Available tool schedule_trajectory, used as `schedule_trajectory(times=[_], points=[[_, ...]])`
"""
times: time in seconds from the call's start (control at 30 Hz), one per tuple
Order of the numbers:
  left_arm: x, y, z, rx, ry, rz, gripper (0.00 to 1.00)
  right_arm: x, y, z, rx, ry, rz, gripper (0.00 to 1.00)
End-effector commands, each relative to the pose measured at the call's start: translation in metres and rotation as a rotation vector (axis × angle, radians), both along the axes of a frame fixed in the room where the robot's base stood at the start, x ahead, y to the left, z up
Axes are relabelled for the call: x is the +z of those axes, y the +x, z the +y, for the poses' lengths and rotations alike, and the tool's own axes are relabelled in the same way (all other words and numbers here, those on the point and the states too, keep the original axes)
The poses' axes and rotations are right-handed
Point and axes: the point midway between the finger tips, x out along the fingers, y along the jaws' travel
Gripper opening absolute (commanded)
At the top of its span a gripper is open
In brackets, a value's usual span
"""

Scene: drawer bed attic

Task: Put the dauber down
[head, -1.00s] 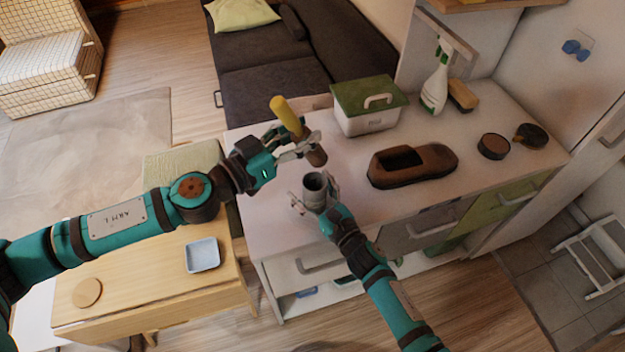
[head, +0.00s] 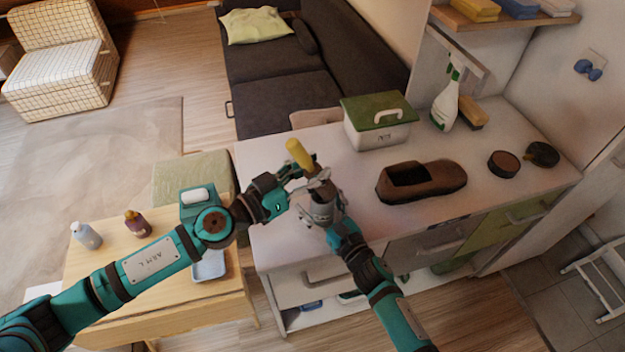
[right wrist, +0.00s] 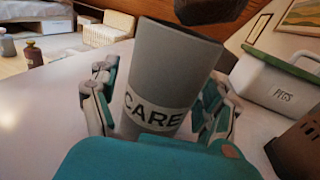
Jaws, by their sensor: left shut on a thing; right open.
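The dauber (head: 299,153) has a yellow handle and a brown end. My left gripper (head: 313,177) is shut on it and holds it nearly upright, slightly tilted, with the brown end down. A grey cup marked CARE (right wrist: 165,70) stands on the white counter (head: 275,233). The dauber's brown end (right wrist: 205,9) shows just above and behind the cup's rim in the right wrist view; I cannot tell whether it is inside the rim. My right gripper (right wrist: 160,100) is open around the cup, a finger on each side. In the head view the cup (head: 322,212) is partly hidden by both grippers.
A brown shoe (head: 430,180), a green-lidded PEGS box (head: 375,128), a spray bottle (head: 446,105), a brush (head: 470,114), a round tin (head: 503,164) and a dark round item (head: 541,154) stand on the counter. A wooden table (head: 110,268) is at left.

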Motion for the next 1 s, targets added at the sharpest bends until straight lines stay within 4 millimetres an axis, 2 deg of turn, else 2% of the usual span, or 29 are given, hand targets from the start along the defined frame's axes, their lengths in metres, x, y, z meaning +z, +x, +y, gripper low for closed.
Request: schedule_trajectory(times=[0.23,0.3,0.6,0.63,0.8,1.0], points=[[-0.028,0.000,0.000,0.006,-0.003,0.009,0.00,0.000,0.000,0.000,0.000,0.000,0.000,0.80],[-0.027,0.000,0.001,0.005,-0.001,0.009,0.00,0.010,0.000,0.000,0.000,0.001,-0.001,0.80],[-0.033,0.000,0.002,0.004,0.004,0.003,0.00,0.009,0.000,0.000,0.000,0.000,0.000,0.80],[-0.033,0.000,0.002,0.004,0.003,0.004,0.35,0.009,0.000,0.000,0.000,0.000,0.000,0.80],[-0.033,0.000,0.002,0.004,0.003,0.004,0.57,0.009,0.000,0.000,0.000,0.000,0.000,0.80],[-0.033,0.000,0.002,0.004,0.003,0.004,0.57,0.009,0.000,0.000,0.000,0.000,0.000,0.80]])
